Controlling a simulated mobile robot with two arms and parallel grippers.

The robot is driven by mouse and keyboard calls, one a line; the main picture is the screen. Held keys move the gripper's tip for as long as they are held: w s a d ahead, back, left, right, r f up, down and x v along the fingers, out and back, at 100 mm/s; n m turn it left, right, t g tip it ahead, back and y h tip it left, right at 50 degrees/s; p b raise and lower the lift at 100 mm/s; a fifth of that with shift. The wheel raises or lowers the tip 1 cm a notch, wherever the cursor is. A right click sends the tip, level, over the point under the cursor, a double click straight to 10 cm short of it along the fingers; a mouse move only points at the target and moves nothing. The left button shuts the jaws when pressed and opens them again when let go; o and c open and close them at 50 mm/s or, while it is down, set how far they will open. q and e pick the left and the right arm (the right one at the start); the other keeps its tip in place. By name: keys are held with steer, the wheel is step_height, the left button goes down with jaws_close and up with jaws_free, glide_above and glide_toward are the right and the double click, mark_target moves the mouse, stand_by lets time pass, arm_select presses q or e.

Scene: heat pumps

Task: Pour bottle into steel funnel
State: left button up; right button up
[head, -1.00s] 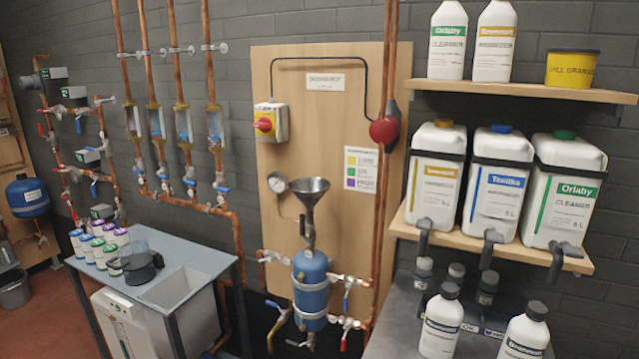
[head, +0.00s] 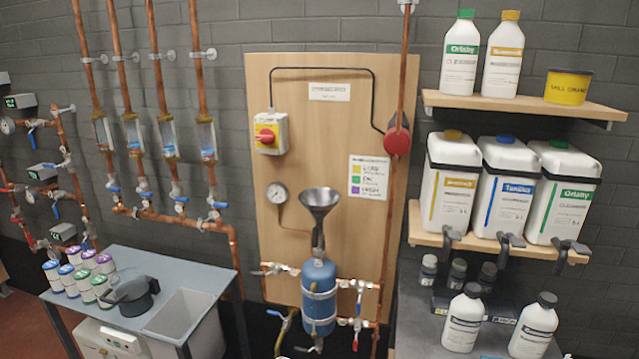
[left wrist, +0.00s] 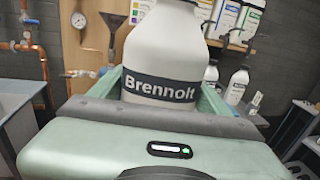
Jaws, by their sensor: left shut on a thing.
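The steel funnel (head: 319,200) stands upright on a pipe above the blue tank (head: 319,290) in front of the wooden board. It also shows in the left wrist view (left wrist: 117,20), behind and left of the held bottle. My left gripper (left wrist: 160,92) is shut on a white bottle (left wrist: 165,52) with a dark "Brennolt" label. The bottle looks about upright; its top is cut off by the frame. The head view shows neither the left gripper nor this bottle clearly. My right gripper is in neither view.
Two white bottles (head: 464,318) stand on the right bench, with small jars (head: 458,272) behind. Shelves above hold large canisters (head: 449,183) and bottles. Copper pipes and valves (head: 350,320) flank the tank. The left table (head: 205,265) carries cans and a dark pot (head: 132,294).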

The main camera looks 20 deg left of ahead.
arm_select(q)
step_height(320, 180, up, 6)
steer(key=d+m+g+h+p, duration=0.1)
steer(key=d+m+h+p, duration=0.1)
steer(key=m+h+p, duration=0.1)
steer(key=shift+s+f+h+p, duration=0.15)
steer(key=shift+s+h+p, duration=0.05)
steer(key=shift+h+p, duration=0.8)
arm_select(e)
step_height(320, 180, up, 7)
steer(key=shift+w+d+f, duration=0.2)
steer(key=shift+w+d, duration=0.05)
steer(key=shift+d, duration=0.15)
